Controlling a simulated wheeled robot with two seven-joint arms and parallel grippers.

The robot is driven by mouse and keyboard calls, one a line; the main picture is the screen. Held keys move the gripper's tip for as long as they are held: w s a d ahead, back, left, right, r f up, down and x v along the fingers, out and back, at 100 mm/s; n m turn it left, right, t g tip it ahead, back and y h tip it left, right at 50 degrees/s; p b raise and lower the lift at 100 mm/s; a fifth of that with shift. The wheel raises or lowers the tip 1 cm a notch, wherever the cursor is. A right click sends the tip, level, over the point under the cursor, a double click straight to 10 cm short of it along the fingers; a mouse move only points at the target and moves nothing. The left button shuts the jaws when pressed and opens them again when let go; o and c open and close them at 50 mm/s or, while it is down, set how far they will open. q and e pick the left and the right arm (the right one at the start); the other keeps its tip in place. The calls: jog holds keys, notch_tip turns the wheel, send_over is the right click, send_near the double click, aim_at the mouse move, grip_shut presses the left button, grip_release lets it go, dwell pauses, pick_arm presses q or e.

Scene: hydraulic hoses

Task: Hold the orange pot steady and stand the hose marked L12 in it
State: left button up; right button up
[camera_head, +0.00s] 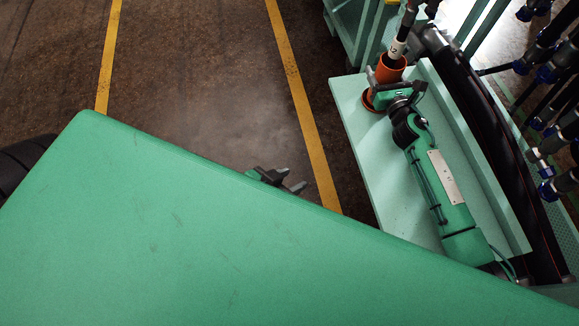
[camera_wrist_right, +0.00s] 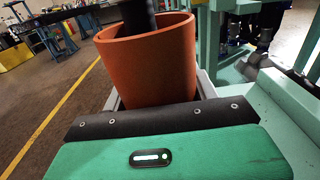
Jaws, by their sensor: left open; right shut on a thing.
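The orange pot (camera_head: 390,69) stands on a pale green ledge (camera_head: 350,122) at the upper right. It fills the middle of the right wrist view (camera_wrist_right: 150,65). My right gripper (camera_head: 378,88) is shut on the pot, with a finger on each side of it. A dark hose (camera_head: 407,20) with a white label (camera_head: 397,49) stands in the pot's mouth, slightly tilted; the label is only partly readable, ending in 2. The hose's lower end is hidden inside the pot. My left gripper (camera_head: 291,180) is open and empty, apart from the pot, partly hidden behind a green surface.
A rack with several dark hoses and blue fittings (camera_head: 548,73) stands at the right. A thick dark pipe (camera_head: 480,110) runs beside the ledge. The floor (camera_head: 200,90) with yellow lines is clear at the left.

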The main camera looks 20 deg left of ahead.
jog(key=o, duration=1.2)
jog(key=shift+c, duration=0.2)
